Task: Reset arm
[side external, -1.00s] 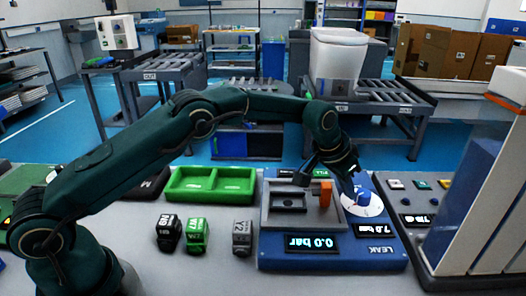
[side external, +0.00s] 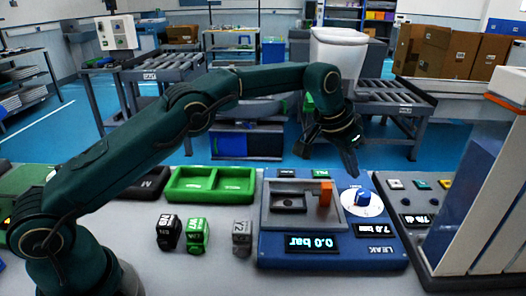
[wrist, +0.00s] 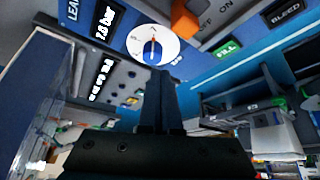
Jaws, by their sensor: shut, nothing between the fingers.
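My gripper (side external: 350,164) is shut and empty, raised above the back right of the blue leak tester (side external: 330,256) in the side view. In the wrist view my gripper's fingers (wrist: 157,75) are together, with the round dial (wrist: 153,45) just beyond their tips. The dial (side external: 362,201) also shows in the side view, white with a blue knob, apart from the fingers. The tester has a grey fixture with an empty recess (side external: 289,203) and an orange lever (side external: 325,194). Its displays read 0.0 bar and about 7.0 bar.
A green two-part tray (side external: 210,185) lies left of the tester. A black block (side external: 168,233), a green block (side external: 197,235) and a grey block (side external: 242,236) stand before it. A button panel (side external: 420,205) and a tall white-blue housing (side external: 480,190) stand at right.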

